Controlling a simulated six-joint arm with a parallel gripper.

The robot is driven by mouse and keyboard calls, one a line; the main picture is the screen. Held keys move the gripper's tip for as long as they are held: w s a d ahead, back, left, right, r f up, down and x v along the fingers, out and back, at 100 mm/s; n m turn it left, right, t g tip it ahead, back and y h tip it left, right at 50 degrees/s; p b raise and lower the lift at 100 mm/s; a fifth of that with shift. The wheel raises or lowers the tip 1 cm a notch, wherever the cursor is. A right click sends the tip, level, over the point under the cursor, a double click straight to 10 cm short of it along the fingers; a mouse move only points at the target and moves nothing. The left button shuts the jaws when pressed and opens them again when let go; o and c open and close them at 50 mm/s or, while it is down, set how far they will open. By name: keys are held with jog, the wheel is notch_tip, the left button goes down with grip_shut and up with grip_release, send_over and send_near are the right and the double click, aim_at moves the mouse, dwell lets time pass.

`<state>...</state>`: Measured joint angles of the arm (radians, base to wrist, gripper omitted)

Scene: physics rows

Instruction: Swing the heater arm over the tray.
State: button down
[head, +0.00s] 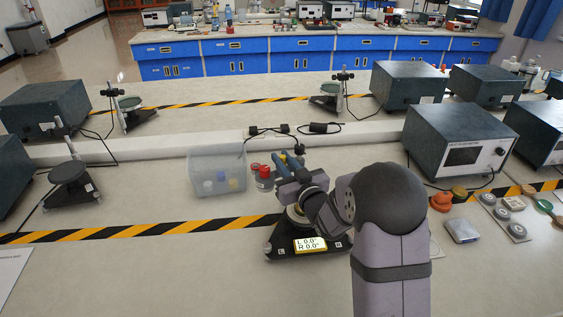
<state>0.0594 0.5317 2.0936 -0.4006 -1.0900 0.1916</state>
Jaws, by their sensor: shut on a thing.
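A low device with a black base (278,248) and a yellow readout stands at the centre of the bench. The readout (310,244) shows L 0.0 and R 0.0. A pale round part (294,217) on the base, perhaps the tray, is mostly covered by my arm. My gripper (289,163) is above and behind the base, with blue parts at its end. It is shut on a part that seems to be the heater arm. That part is hidden by my wrist, so its angle over the tray cannot be told.
A black stand (70,172) is far left.

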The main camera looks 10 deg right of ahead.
jog(key=shift+s+d+r+n+g+y, duration=0.15)
jog(key=shift+s+n+g+y, duration=0.1)
jog(key=shift+n+y, duration=0.35)
jog(key=shift+s+d+r+n+g+y, duration=0.15)
jog(key=shift+n+g+y, duration=0.2)
jog(key=shift+y, duration=0.35)
jog(key=shift+f+n+y, duration=0.15)
jog(key=shift+n+y, duration=0.1)
jog(key=shift+y, duration=0.05)
jog(key=c, duration=1.7)
grip_release()
jog(key=shift+s, duration=0.1)
jog(key=shift+f, duration=0.1)
jog(key=shift+s, duration=0.1)
jog(key=shift+b+v, duration=0.75)
jog(key=shift+v, duration=2.9)
